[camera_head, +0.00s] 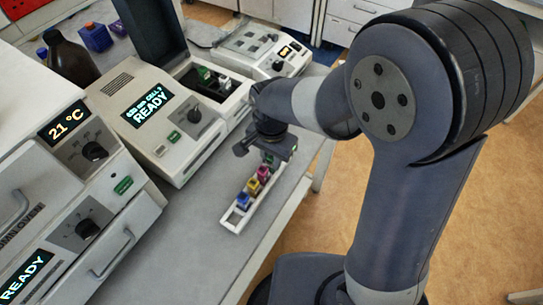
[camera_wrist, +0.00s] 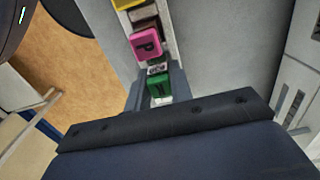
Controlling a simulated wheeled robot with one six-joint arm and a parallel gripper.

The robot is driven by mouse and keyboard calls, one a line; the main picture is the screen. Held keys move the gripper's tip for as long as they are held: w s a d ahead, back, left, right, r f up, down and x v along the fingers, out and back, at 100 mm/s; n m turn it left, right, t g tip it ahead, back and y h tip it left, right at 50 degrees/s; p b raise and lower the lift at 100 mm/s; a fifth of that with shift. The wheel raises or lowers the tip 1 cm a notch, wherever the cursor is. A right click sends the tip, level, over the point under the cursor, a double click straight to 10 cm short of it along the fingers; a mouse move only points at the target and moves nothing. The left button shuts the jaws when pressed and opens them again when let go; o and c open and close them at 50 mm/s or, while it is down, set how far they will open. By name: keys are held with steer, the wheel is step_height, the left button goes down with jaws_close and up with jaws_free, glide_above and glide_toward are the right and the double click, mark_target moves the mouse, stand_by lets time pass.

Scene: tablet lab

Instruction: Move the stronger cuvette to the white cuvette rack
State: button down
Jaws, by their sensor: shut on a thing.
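The white cuvette rack (camera_head: 231,223) lies on the grey bench in the head view and holds blue (camera_head: 243,200), yellow (camera_head: 253,186) and magenta (camera_head: 263,173) capped cuvettes. My gripper (camera_head: 268,157) is at the rack's far end, pointing down. In the wrist view its fingers (camera_wrist: 157,86) are shut on a green-capped cuvette (camera_wrist: 158,88), just beside the magenta cap (camera_wrist: 146,44) marked P. The yellow cap (camera_wrist: 126,3) is cut off at the top edge. I cannot tell whether the green cuvette's base is seated in the rack. No cap shows which cuvette is stronger.
A photometer (camera_head: 165,120) displaying "CELL 2 READY" stands left of the rack, its cell compartment (camera_head: 207,80) open. An oven reading 21 °C (camera_head: 70,125) is at the left. Another instrument (camera_head: 262,45) and a brown bottle (camera_head: 70,58) stand behind. The bench front (camera_head: 190,240) is clear.

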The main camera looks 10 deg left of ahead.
steer(key=shift+f, duration=0.2)
steer(key=c, duration=1.3)
jaws_free()
steer(key=shift+r, duration=0.1)
steer(key=shift+o, duration=0.2)
step_height(320, 180, up, 12)
steer(key=shift+r, duration=0.15)
